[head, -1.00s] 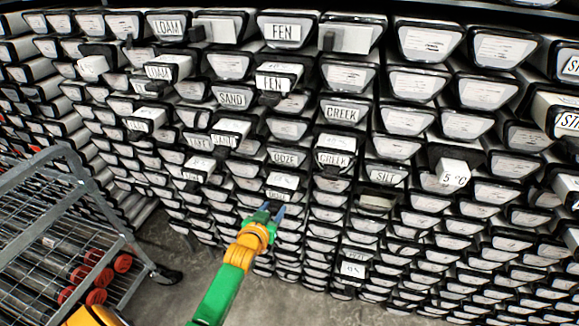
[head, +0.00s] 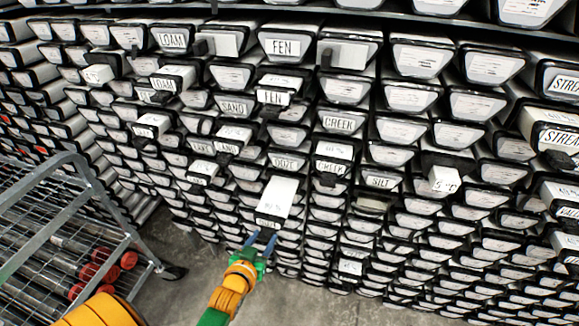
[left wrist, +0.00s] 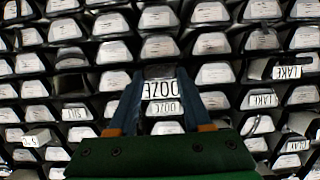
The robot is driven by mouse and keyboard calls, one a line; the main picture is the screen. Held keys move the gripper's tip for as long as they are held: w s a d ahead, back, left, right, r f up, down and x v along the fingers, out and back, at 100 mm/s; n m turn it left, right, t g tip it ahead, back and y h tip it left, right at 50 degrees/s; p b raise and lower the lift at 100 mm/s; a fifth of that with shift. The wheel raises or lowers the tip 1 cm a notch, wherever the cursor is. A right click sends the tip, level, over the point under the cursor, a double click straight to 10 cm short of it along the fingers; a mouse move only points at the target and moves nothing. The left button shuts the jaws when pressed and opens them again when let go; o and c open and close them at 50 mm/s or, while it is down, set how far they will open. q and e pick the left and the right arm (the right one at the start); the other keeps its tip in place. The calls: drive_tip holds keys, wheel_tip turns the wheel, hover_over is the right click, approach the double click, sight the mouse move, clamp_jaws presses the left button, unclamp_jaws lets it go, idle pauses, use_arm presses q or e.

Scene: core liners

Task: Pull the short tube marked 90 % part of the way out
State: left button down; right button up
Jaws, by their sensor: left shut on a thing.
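A white tube (head: 279,198) sticks well out of the rack of core tubes in the head view, beneath the tube end marked OOZE. Small writing on its top is too blurred to read surely. My left gripper (head: 260,240) is at its outer end, with its blue fingers shut on that end. My right gripper is not in view.
The rack (head: 400,190) of tube ends fills the view, and several other tubes also stick out, such as one marked FEN (head: 274,97) and a white one at right (head: 443,181). A wire cart (head: 75,220) stands at left. Grey floor (head: 180,298) is clear between.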

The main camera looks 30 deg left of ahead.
use_arm(q)
drive_tip(key=s+d+p, duration=0.1)
drive_tip(key=s, duration=0.5)
drive_tip(key=shift+s+d+p, duration=0.15)
drive_tip(key=shift+d+p, duration=0.1)
drive_tip(key=shift+p, duration=0.15)
drive_tip(key=shift+c, duration=1.2)
unclamp_jaws()
